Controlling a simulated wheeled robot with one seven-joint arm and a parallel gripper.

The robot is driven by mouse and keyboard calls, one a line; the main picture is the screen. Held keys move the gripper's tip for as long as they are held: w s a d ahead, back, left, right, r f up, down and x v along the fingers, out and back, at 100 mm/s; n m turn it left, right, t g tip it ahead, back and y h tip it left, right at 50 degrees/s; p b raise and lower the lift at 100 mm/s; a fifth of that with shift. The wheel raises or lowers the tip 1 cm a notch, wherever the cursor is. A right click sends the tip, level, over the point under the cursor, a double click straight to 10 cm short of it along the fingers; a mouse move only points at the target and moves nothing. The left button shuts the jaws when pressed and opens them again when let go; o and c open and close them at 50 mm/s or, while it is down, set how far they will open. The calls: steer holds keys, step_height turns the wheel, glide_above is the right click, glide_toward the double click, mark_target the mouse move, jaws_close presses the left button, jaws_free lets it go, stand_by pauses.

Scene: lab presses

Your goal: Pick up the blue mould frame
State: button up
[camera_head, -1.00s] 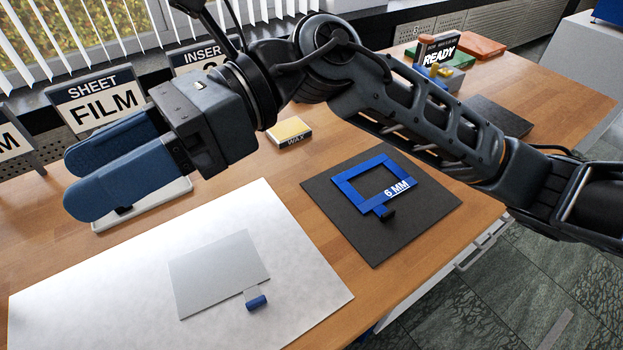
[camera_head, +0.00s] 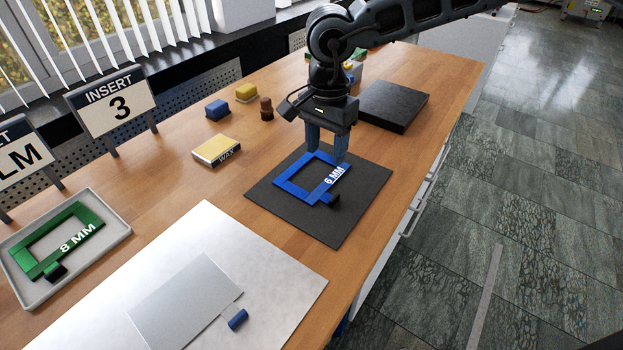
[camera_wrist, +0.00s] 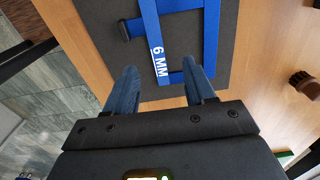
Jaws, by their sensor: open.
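The blue mould frame (camera_head: 297,187), a flat square ring marked "6 MM" with a small black tab, lies flat on a dark mat (camera_head: 356,200). In the wrist view the frame (camera_wrist: 149,38) shows ahead of the fingers, cut off by the top edge. My gripper (camera_head: 327,158) points down over the far edge of the frame with blue fingers. In the wrist view my gripper (camera_wrist: 155,88) is open with nothing between its fingertips. I cannot tell whether the fingers touch the frame or hover over it.
A green "8 MM" frame (camera_head: 44,238) lies in a pale tray (camera_head: 128,230). A metal sheet (camera_head: 291,291) with a grey plate (camera_head: 180,305) is in front. A wax block (camera_head: 217,150) and a black slab (camera_head: 393,106) stand near the mat. The table's right edge is close.

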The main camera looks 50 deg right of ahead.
mark_target(328, 183)
steer(key=shift+s+d+f+p, duration=0.15)
steer(key=shift+f+p, duration=0.3)
steer(key=shift+f, duration=1.45)
steer(key=shift+s+a+f+p, duration=0.15)
steer(key=shift+f+p, duration=0.3)
steer(key=shift+f, duration=1.4)
steer(key=shift+d, duration=0.1)
jaws_close()
